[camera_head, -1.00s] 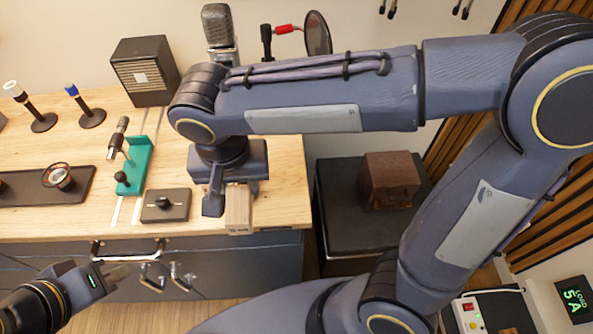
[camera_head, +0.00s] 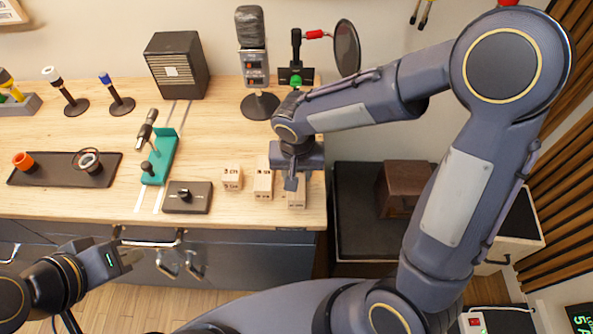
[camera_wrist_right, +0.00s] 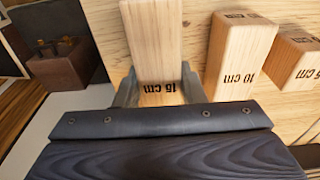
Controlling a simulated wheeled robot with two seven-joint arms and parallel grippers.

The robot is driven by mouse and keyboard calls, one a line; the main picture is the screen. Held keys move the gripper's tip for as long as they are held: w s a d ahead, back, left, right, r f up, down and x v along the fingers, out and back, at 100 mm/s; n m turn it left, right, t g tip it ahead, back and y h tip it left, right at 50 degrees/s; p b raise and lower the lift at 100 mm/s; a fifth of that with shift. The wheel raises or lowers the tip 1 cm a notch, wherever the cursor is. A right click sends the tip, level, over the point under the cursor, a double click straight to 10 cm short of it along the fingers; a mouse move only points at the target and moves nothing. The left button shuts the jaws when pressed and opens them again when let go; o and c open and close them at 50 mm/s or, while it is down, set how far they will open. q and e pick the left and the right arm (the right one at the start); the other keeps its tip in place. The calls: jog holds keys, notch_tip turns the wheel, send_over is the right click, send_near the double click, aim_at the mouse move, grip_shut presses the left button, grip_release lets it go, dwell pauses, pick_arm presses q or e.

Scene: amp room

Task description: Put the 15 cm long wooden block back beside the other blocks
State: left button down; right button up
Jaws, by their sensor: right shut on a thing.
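The 15 cm wooden block (camera_wrist_right: 157,45) is between the jaws of my right gripper (camera_wrist_right: 157,92), its label facing the wrist camera. In the head view my right gripper (camera_head: 296,184) is shut on this block (camera_head: 297,199), near the table's front right edge; I cannot tell whether it touches the tabletop. The 10 cm block (camera_head: 263,184) stands just left of it with a small gap, and also shows in the wrist view (camera_wrist_right: 240,55). The 5 cm block (camera_head: 231,179) is further left. My left gripper (camera_head: 130,257) hangs in front of the drawers; its jaw opening is unclear.
A black knob box (camera_head: 187,197) sits left of the blocks, with a teal stand (camera_head: 160,160) beyond it. A microphone (camera_head: 252,50) on a round base stands behind. The wooden table (camera_head: 100,210) ends just right of the held block. A brown box (camera_head: 405,188) is further right.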

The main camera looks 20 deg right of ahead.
jog(key=shift+f, duration=0.2)
jog(key=shift+f, duration=0.15)
jog(key=o, duration=1.2)
jog(key=shift+c, duration=0.2)
notch_tip(320, 180, up, 12)
jog(key=s, duration=0.2)
jog(key=s+d+t+y, duration=0.2)
jog(key=s+d, duration=0.2)
jog(key=s, duration=0.3)
jog(key=s+d+n+t+y, duration=0.1)
jog(key=s+d+t+y, duration=0.1)
jog(key=s+d, duration=0.3)
jog(key=shift+s, duration=1.15)
jog(key=shift+d+n, duration=0.1)
jog(key=shift+n, duration=0.2)
